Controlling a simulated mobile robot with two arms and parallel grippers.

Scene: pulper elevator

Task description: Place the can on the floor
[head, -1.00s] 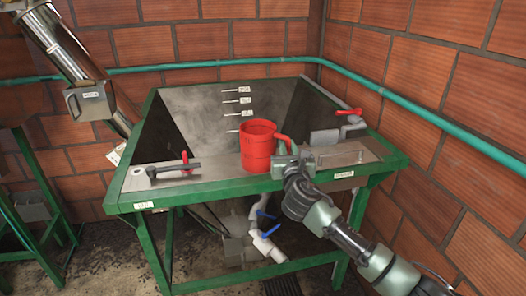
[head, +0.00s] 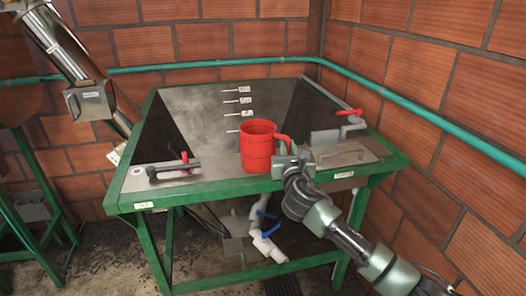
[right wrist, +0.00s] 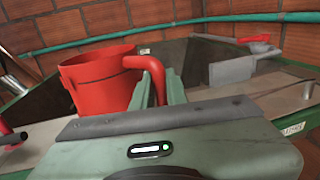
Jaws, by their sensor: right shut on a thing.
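The can is a red mug-like container (head: 257,150) with a side handle. In the head view it is at the front edge of the green-framed metal hopper table (head: 215,187), upright or nearly so. I cannot tell whether its base touches the rim. My right gripper (head: 286,158) is at the can's right side, shut on its handle. In the right wrist view the can (right wrist: 97,82) shows at left, its handle running down between the fingers (right wrist: 158,88). My left gripper is not in view. The floor (head: 110,262) shows dark and rough below the table.
White pipes with blue valve handles (head: 264,240) hang under the table. A red-handled lever (head: 186,160) lies on the left rim, and a grey gate with a red handle (head: 340,130) is at right. A metal tube machine (head: 88,98) stands at left. Brick walls close the back and right.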

